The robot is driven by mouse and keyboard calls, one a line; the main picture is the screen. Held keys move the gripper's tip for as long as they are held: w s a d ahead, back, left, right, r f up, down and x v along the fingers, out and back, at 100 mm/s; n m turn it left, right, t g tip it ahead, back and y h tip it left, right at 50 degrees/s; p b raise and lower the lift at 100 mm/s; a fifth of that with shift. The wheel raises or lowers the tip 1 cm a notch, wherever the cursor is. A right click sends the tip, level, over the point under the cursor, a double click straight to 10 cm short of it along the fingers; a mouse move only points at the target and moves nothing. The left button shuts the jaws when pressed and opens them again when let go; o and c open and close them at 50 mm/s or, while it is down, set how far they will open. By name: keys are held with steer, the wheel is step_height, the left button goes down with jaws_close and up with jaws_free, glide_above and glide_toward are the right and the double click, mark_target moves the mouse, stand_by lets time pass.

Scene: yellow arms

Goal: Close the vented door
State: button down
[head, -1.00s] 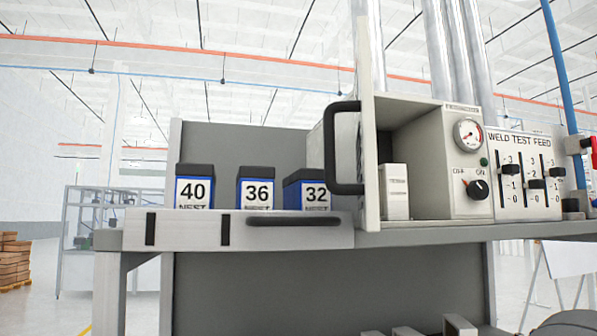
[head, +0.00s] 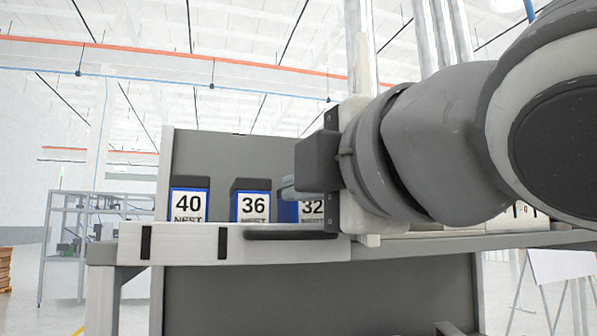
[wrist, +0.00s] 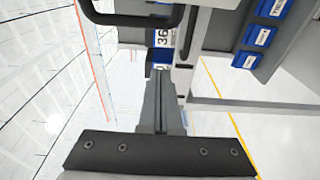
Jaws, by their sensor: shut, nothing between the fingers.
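The vented door stood open at the cabinet's left side. In the head view my arm now hides most of it, and only a pale upper edge (head: 365,70) shows. A black loop handle (wrist: 130,18) that looks like the door's shows at the top of the wrist view. My gripper (head: 288,188) is shut and empty, pointing left in front of the box marked 32. Its closed fingers (wrist: 160,78) show in the wrist view, seemingly apart from the handle. Contact with the door cannot be told.
Boxes marked 40 (head: 189,205), 36 (head: 250,203) and 32 (head: 312,208) stand behind a pale drawer front (head: 185,242) with a dark handle (head: 292,232). Several blue labelled bins (wrist: 258,36) show in the wrist view. The cabinet and its panel are hidden behind my arm.

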steer(key=w+d+p, duration=0.1)
steer(key=w, duration=0.1)
steer(key=w+d, duration=0.1)
steer(key=w, duration=0.1)
steer(key=shift+d+p, duration=0.2)
steer(key=shift+p, duration=0.2)
steer(key=shift+d+y, duration=0.2)
steer(key=shift+y, duration=0.1)
